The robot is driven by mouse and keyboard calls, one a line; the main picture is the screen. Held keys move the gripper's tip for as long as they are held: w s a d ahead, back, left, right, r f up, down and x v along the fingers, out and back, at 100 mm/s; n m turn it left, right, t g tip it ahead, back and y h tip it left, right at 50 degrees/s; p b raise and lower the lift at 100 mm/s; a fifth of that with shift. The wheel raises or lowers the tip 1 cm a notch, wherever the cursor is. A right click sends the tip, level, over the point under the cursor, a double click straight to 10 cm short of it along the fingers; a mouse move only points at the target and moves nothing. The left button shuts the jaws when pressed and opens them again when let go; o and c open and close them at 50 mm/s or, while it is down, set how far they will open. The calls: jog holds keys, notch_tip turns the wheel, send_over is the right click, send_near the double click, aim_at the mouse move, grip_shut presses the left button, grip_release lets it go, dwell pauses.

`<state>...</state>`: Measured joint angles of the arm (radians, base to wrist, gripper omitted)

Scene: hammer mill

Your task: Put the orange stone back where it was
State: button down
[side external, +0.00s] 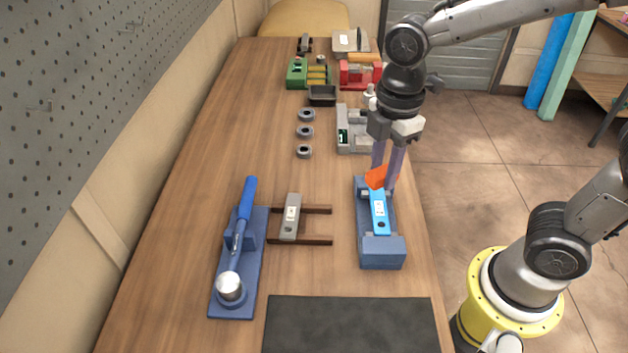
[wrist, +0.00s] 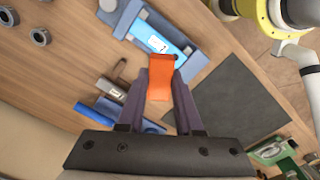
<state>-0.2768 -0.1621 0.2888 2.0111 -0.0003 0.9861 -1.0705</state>
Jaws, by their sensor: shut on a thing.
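The orange stone (side external: 377,177) is a flat piece held between the two purple fingers of my gripper (side external: 384,184). In the wrist view the stone (wrist: 154,68) sticks out past the fingertips (wrist: 161,80), which close on its sides. It is at the far end of a blue fixture (side external: 382,250) that holds a light blue bar (side external: 379,212) with a white label. In the wrist view the stone's tip lies over or close to the end of the light blue bar (wrist: 158,38). I cannot tell whether they touch.
To the left, a grey labelled bar (side external: 290,217) lies across two brown rails (side external: 315,242). Beyond it is a blue base (side external: 222,302) with a blue-handled tool (side external: 246,198). A dark mat (side external: 350,325) lies in front. Several grey rings (side external: 305,131) and a grey device (side external: 343,140) stand farther back.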

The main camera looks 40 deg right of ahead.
jog(key=w+d+f+m, duration=0.1)
jog(key=w+d+m, duration=0.1)
jog(key=w+m, duration=0.5)
send_over(302, 178)
jog(key=s, duration=0.1)
jog(key=shift+n, duration=0.3)
notch_tip(302, 178, down, 9)
jog(key=shift+d+f, duration=0.1)
jog(key=shift+d, duration=0.05)
jog(key=shift+w+f, duration=0.5)
jog(key=shift+f, duration=1.65)
jog(key=shift+f, duration=0.1)
jog(key=c, duration=0.6)
grip_release()
